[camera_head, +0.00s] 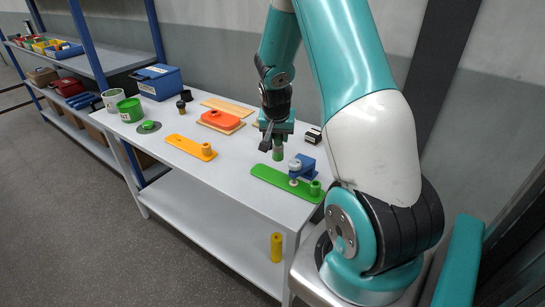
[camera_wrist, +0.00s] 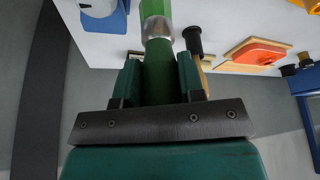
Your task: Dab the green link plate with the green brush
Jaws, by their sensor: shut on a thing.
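The green link plate (camera_head: 270,177) lies flat on the white table near its front right edge, with a raised round boss at its right end. A blue clamp (camera_head: 305,167) stands at that plate; a blue part, seemingly the clamp, is cut off in the wrist view (camera_wrist: 115,19). My gripper (camera_head: 278,136) is shut on the green brush (camera_head: 278,154), which points down above the table, just behind the plate. In the wrist view my gripper (camera_wrist: 158,75) grips its dark green handle; the metal collar and lighter green end of the brush (camera_wrist: 157,28) show beyond. Brush and plate look apart.
A yellow link plate (camera_head: 188,146) and an orange part on a wooden board (camera_head: 226,127) lie to the left. Green (camera_head: 130,110) and white (camera_head: 112,98) tins and a blue box (camera_head: 158,82) stand farther left. A black block (camera_head: 313,136) is at the right.

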